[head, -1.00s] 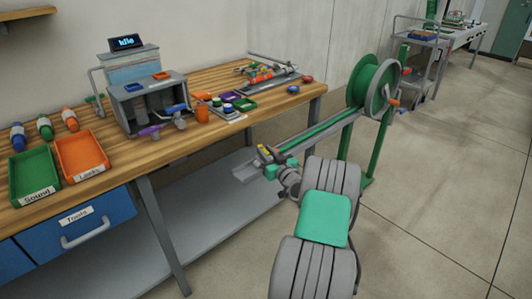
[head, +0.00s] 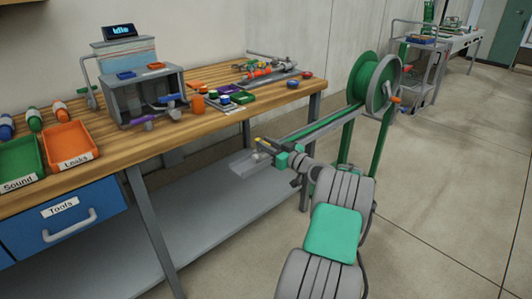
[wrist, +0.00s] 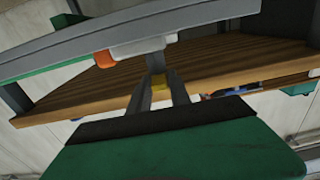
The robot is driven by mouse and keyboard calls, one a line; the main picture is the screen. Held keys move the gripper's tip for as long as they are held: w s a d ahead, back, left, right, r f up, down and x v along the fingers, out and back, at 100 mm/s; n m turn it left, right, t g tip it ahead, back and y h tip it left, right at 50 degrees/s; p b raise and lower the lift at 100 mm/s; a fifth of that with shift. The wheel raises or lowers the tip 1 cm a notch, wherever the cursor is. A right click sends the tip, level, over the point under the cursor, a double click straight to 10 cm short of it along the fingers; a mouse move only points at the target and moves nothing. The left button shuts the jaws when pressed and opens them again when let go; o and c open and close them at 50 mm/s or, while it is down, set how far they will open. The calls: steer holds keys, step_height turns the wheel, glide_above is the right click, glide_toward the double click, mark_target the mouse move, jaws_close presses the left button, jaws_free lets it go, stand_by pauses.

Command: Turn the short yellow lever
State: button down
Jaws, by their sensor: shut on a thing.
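In the head view my gripper (head: 268,151) is at the near end of the grey bar (head: 318,124) that runs from the green reel. A small patch of yellow shows there. The lever's exact angle cannot be told.
The green reel (head: 368,78) stands on green legs right of the bench (head: 190,135). The bench holds a grey machine with an "Idle" display (head: 119,32), an orange tray (head: 70,147) and several small parts. A grey lower shelf (head: 205,225) lies below.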

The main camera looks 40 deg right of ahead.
steer(key=c, duration=1.3)
jaws_free()
steer(key=s+p, duration=0.1)
steer(key=s, duration=0.6)
steer(key=shift+s+d, duration=0.1)
steer(key=shift+s, duration=0.3)
